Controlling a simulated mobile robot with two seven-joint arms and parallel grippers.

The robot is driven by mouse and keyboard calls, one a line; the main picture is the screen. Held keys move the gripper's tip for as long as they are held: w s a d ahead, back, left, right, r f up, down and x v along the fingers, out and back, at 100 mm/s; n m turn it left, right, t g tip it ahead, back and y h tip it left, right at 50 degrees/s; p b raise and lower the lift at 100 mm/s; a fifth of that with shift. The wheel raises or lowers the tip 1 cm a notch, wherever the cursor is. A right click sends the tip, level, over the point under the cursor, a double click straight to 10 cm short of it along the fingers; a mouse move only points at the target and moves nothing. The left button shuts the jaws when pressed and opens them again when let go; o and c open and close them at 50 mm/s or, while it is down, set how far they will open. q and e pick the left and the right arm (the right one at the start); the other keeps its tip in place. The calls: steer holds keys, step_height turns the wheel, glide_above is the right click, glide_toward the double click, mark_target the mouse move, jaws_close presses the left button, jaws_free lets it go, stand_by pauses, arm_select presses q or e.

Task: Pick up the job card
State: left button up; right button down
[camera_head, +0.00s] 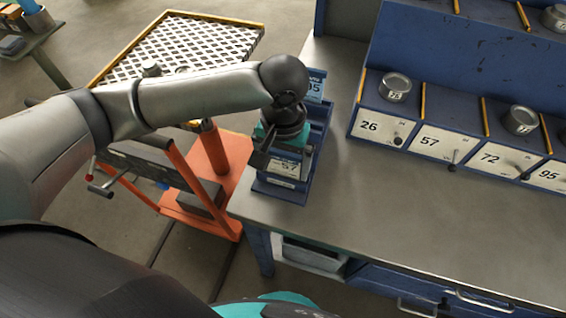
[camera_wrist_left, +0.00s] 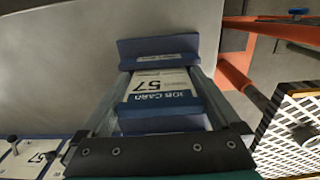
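The job card (camera_head: 285,168), white with a blue band and the number 57, stands in a blue rack (camera_head: 322,118) at the left end of the grey bench. In the left wrist view the job card (camera_wrist_left: 160,88) shows upside down, between the two fingers. My left gripper (camera_head: 279,160) is over the front end of the rack. In the left wrist view its fingers (camera_wrist_left: 160,100) are apart, one along each side of the card. I cannot tell whether they touch it. My right gripper is not in view.
Another card (camera_head: 315,85) marked 95 is at the rack's far end, partly behind my arm. Numbered blue bins (camera_head: 440,140) with round tins line the bench's back. An orange cart (camera_head: 215,160) stands left of the bench. The bench top (camera_head: 400,220) right of the rack is clear.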

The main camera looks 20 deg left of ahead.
arm_select(q)
steer(key=c, duration=0.9)
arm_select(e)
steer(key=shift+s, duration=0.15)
arm_select(q)
steer(key=shift+o, duration=0.2)
steer(key=shift+r, duration=0.1)
